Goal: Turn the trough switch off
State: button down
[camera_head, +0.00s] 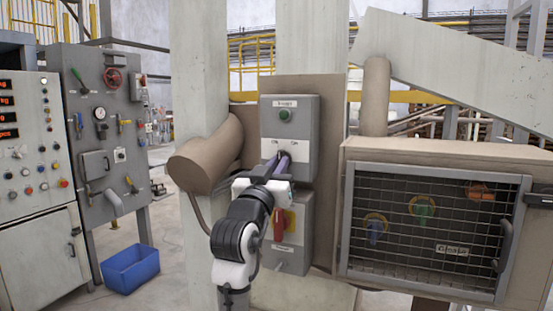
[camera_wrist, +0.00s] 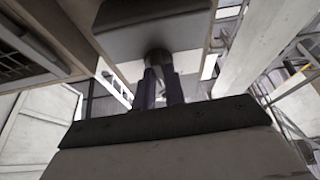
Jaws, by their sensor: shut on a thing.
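The trough switch box (camera_head: 303,135) is a grey box on the post, with a label at its top that seems to read "Trough" and a green button (camera_head: 284,115) below it. My gripper (camera_head: 281,159) is at the lower front of this box, with its fingers shut on the switch knob. The knob is mostly hidden by the fingers in the head view, so its setting cannot be read. In the wrist view the dark round knob (camera_wrist: 159,57) sits between the two fingertips, under the grey box (camera_wrist: 150,22).
Just below is another grey box with a red handle (camera_head: 279,224) on a yellow plate, close to my arm. A mesh-fronted cabinet (camera_head: 345,220) stands to the right. Control panels (camera_head: 30,130) and a blue bin (camera_head: 130,268) are at the left.

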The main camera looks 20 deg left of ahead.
jog(key=shift+d+n+g+y+p, duration=0.1)
jog(key=shift+n+g+y+p, duration=0.1)
jog(key=shift+n+y+p, duration=0.85)
jog(key=shift+d+n+g+y+p, duration=0.15)
jog(key=shift+n+y+p, duration=0.25)
jog(key=shift+n, duration=1.15)
jog(key=shift+a+n+g+y+p, duration=0.1)
jog(key=shift+n+g+y+p, duration=0.15)
jog(key=shift+n+y+p, duration=0.75)
jog(key=shift+n+h, duration=0.35)
jog(key=shift+n, duration=0.15)
jog(key=c, duration=1.5)
grip_release()
jog(key=shift+o, duration=0.2)
jog(key=b+v, duration=0.3)
jog(key=v, duration=1.1)
jog(key=shift+b, duration=0.35)
